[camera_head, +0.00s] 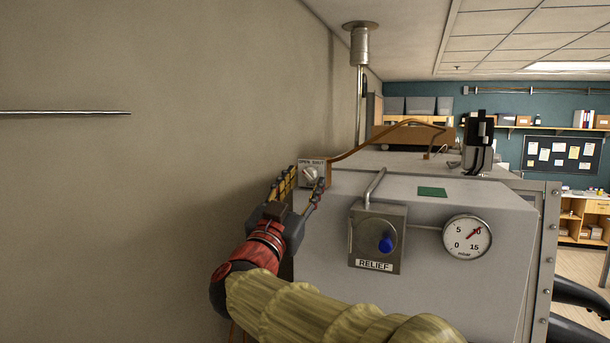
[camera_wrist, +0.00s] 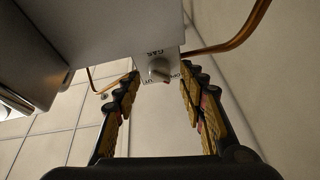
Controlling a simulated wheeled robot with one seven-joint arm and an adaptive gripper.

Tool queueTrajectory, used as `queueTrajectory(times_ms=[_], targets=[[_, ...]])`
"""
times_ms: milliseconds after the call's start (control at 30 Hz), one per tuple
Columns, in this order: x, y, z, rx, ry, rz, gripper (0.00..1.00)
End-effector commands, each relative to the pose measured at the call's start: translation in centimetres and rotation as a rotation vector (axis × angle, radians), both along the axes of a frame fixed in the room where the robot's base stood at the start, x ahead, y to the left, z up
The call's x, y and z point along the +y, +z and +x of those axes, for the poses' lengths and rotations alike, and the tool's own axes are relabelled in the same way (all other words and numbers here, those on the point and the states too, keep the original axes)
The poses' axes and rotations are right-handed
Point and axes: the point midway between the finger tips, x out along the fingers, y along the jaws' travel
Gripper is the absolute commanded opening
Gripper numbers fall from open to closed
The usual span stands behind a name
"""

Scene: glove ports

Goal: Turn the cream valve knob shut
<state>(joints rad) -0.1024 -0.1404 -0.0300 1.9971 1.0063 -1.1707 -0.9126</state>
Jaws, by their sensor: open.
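The cream valve knob (camera_head: 310,173) sits on a small pale box with OPEN and SHUT printed on it, at the upper left corner of the grey cabinet. In the wrist view the knob (camera_wrist: 159,68) shows on the box face, between the fingers and a little beyond their tips. I cannot tell which label its pointer faces. My gripper (camera_head: 302,188) is open, with one finger on each side of the knob. In the wrist view my gripper (camera_wrist: 160,80) holds nothing, and a gap shows between each finger and the knob. The fingers partly cover the box in the head view.
A copper pipe (camera_head: 375,138) runs from the box across the cabinet top. A RELIEF panel (camera_head: 362,232) with a blue knob (camera_head: 386,243) and a round gauge (camera_head: 467,238) are on the cabinet front. The plain wall (camera_head: 160,200) is close on the left.

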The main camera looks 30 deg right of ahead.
Motion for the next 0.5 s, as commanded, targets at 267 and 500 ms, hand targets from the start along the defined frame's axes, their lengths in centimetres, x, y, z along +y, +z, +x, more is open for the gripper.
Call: queueTrajectory(times_ms=[267,500], targets=[[-1.05,0.56,0.84,0.000,0.001,0.001,0.41],[-1.03,0.53,0.81,-0.001,0.001,0.000,0.38]])
